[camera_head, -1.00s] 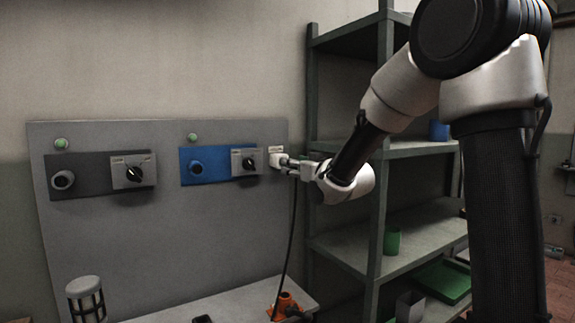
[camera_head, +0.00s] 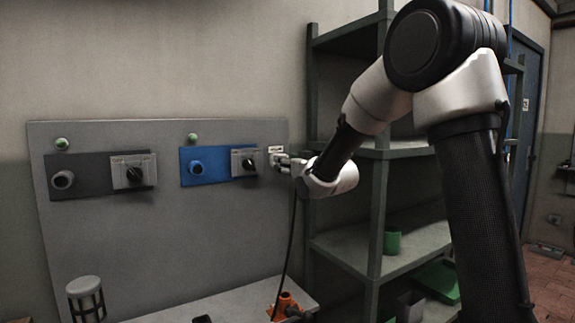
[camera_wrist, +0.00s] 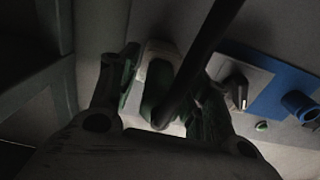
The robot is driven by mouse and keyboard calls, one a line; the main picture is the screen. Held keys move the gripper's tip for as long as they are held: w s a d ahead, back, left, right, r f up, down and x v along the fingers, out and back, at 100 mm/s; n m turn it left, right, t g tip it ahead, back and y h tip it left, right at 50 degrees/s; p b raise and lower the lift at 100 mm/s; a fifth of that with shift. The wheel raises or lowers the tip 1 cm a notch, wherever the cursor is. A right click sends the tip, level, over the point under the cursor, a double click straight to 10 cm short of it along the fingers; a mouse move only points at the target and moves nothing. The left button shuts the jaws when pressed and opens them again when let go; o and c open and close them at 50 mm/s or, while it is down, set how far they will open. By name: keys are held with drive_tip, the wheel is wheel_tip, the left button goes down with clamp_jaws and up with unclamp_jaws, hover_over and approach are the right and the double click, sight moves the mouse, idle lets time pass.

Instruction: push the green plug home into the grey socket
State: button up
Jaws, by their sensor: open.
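The grey socket (camera_head: 276,150) is a small pale box at the right edge of the wall panel, right of the blue unit. My gripper (camera_head: 284,161) reaches it from the right, its fingertips close against it. In the wrist view, the pale socket (camera_wrist: 166,48) lies between the fingers of my gripper (camera_wrist: 168,92). A dark green body, apparently the plug (camera_wrist: 154,90), shows in front of it with a thick black cable crossing it. The fingers stand apart on either side. The cable and shadow hide how deep the plug sits and whether the fingers touch it.
The blue unit (camera_head: 198,166) and its rotary switch (camera_head: 247,163) are just left of the socket. A dark unit (camera_head: 70,178) is further left. Metal shelving (camera_head: 375,210) stands close on the right. The black cable (camera_head: 287,250) hangs to an orange item (camera_head: 287,303) on the bench.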

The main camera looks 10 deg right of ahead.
idle(0.4)
clamp_jaws()
drive_tip(key=v, duration=0.6)
idle(1.1)
